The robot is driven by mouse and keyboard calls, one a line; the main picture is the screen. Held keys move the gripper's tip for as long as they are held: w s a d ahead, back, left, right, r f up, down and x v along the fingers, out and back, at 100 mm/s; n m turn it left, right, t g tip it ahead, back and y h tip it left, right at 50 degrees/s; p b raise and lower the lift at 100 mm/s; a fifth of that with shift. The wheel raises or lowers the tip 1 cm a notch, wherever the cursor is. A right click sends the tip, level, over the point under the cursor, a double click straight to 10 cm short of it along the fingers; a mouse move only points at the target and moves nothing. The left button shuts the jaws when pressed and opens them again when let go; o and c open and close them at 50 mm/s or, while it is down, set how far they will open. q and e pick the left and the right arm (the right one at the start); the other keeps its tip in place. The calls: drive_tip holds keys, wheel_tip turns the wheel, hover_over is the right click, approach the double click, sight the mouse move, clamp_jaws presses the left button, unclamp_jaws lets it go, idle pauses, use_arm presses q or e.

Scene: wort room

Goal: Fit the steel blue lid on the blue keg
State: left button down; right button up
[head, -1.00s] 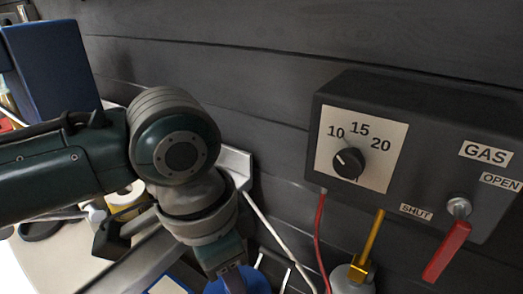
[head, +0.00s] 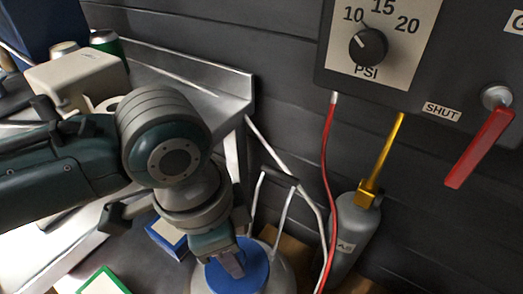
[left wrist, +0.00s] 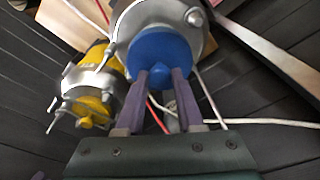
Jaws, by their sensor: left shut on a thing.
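My left gripper (head: 228,266) points down and is shut on the steel blue lid (head: 248,276). The lid is a round blue disc. In the left wrist view the fingertips of my left gripper (left wrist: 160,76) close on a small knob on the lid (left wrist: 157,45). A pale grey metal keg (head: 206,281) with a tall handle is right under the lid, and the lid covers the middle of its top. The keg also shows in the left wrist view (left wrist: 197,18). I cannot tell whether the lid rests on it. No blue shows on its body. My right gripper is out of view.
A yellow keg (left wrist: 90,72) stands beside the grey keg in the left wrist view. A grey gas cylinder (head: 352,240) with red and white hoses stands to the right, below a gas panel (head: 430,60). A steel bench (head: 215,100) is behind my arm.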

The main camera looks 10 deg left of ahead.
use_arm(q)
drive_tip(key=shift+f, duration=0.3)
drive_tip(key=shift+f, duration=0.1)
drive_tip(key=shift+f, duration=0.25)
idle(1.0)
drive_tip(key=shift+f, duration=0.45)
idle(0.3)
drive_tip(key=shift+f+b, duration=0.3)
drive_tip(key=shift+f, duration=0.05)
drive_tip(key=shift+f, duration=0.45)
idle(0.4)
idle(0.7)
